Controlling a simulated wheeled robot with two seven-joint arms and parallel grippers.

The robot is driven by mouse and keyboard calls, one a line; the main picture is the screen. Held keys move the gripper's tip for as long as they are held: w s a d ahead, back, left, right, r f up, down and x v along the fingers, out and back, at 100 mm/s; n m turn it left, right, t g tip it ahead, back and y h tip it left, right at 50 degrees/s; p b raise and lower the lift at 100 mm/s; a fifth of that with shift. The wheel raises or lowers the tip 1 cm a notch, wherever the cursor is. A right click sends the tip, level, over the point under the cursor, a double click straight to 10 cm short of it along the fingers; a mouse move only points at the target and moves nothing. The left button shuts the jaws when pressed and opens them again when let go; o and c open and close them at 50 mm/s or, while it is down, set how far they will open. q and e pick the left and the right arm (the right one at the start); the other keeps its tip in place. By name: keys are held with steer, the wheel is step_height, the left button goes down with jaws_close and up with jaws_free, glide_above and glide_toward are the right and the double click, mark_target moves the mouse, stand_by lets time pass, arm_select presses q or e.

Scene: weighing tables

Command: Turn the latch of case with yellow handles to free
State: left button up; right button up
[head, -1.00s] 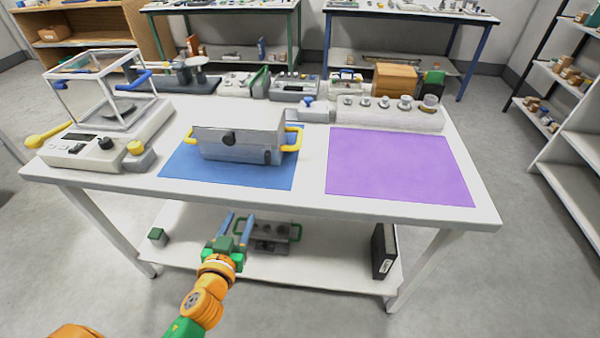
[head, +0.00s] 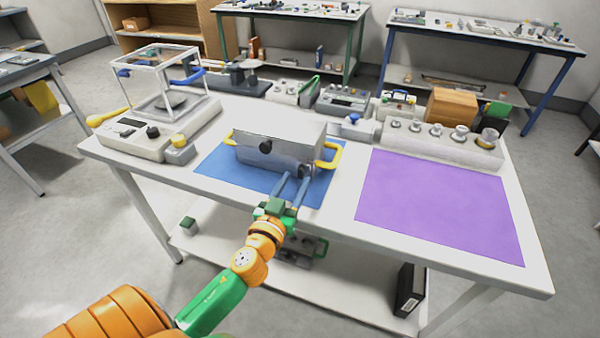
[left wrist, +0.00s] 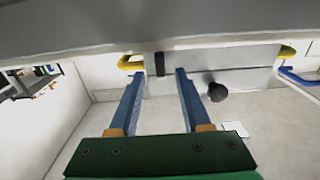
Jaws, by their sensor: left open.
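The grey case with yellow handles (head: 290,130) sits on a blue mat (head: 215,170) on the table. A round black knob (head: 265,146) is on its front. My left gripper (head: 292,177) is open and empty, with its blue fingers pointing at the lower right of the case front. In the left wrist view, the small dark latch (left wrist: 160,64) on the case front (left wrist: 200,80) shows between and beyond the fingertips (left wrist: 160,76). I cannot tell whether the fingers touch it. My right gripper is out of view.
A balance with a glass box (head: 150,143) stands left of the case. A purple mat (head: 435,205) lies bare to the right. A weight rack (head: 440,147) is behind it. The table's front edge (head: 400,255) is below the gripper. A black binder (head: 408,290) stands on the lower shelf.

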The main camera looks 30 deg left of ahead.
mark_target(301, 171)
arm_select(q)
steer(key=shift+x, duration=1.3)
steer(key=shift+s+f, duration=0.1)
jaws_close()
steer(key=shift+m, duration=0.3)
steer(key=m, duration=0.3)
steer(key=shift+m, duration=0.4)
steer(key=m, duration=0.4)
steer(key=shift+d+m+p, duration=0.1)
steer(key=shift+m+p, duration=0.2)
steer(key=m, duration=0.8)
steer(key=shift+f+m+p, duration=0.1)
steer(key=shift+m+p, duration=0.2)
steer(key=shift+m, duration=0.3)
